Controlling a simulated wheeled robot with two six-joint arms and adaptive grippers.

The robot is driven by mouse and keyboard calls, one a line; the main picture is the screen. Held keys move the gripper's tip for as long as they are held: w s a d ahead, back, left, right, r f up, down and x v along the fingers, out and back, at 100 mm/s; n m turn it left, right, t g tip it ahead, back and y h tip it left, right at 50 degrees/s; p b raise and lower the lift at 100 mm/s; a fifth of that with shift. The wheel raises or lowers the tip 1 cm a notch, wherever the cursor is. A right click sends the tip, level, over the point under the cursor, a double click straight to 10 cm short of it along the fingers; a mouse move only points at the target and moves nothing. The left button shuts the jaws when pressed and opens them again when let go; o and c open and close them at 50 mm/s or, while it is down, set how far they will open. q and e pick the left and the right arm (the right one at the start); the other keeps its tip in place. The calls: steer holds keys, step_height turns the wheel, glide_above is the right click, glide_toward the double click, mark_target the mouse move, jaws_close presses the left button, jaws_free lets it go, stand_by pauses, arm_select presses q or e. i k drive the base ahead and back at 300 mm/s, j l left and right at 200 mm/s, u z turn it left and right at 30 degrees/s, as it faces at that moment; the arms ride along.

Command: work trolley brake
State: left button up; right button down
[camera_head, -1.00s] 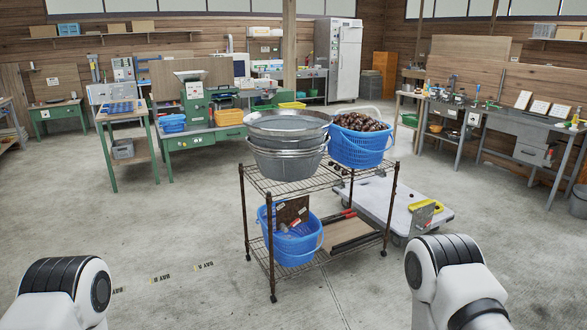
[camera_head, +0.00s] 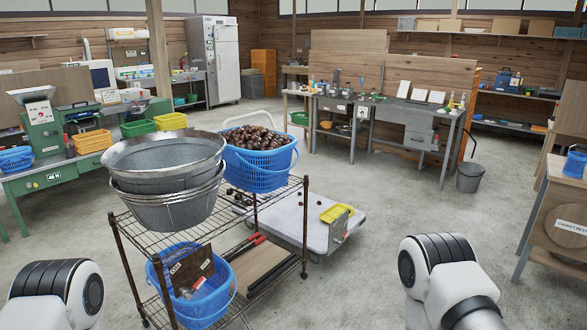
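A dark wire trolley (camera_head: 196,226) on small casters stands in front of me, left of centre. Stacked metal tubs (camera_head: 168,180) and a blue basket of chestnuts (camera_head: 258,166) stand on its top shelf. Its lower shelf holds a blue bucket (camera_head: 205,302) with a board and small items in it, a flat wooden board and red-handled tools. The far right caster area stands near the floor by the platform cart; no brake lever can be made out. My two white arms show at the bottom left and bottom right. Neither gripper is in the picture.
A low grey platform cart (camera_head: 292,222) with a yellow item (camera_head: 337,212) stands right behind the trolley. A grey bin (camera_head: 470,177) and a wooden stand (camera_head: 558,225) are at the right. Concrete floor is clear between cart and stand.

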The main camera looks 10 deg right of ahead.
mark_target(346, 234)
steer(key=i+l+z, duration=0.25)
steer(key=i+z, duration=1.15)
steer(key=i+u, duration=0.25)
steer(key=i, duration=0.2)
steer(key=i+u, duration=0.25)
steer(key=i, duration=0.25)
steer(key=i+l+u, duration=0.25)
steer(key=i, duration=0.2)
steer(key=i+l+u, duration=0.25)
steer(key=i, duration=0.2)
steer(key=i+l+u, duration=0.25)
steer(key=i, duration=0.2)
steer(key=i+l+u, duration=0.25)
steer(key=i+u, duration=0.15)
steer(key=i, duration=0.1)
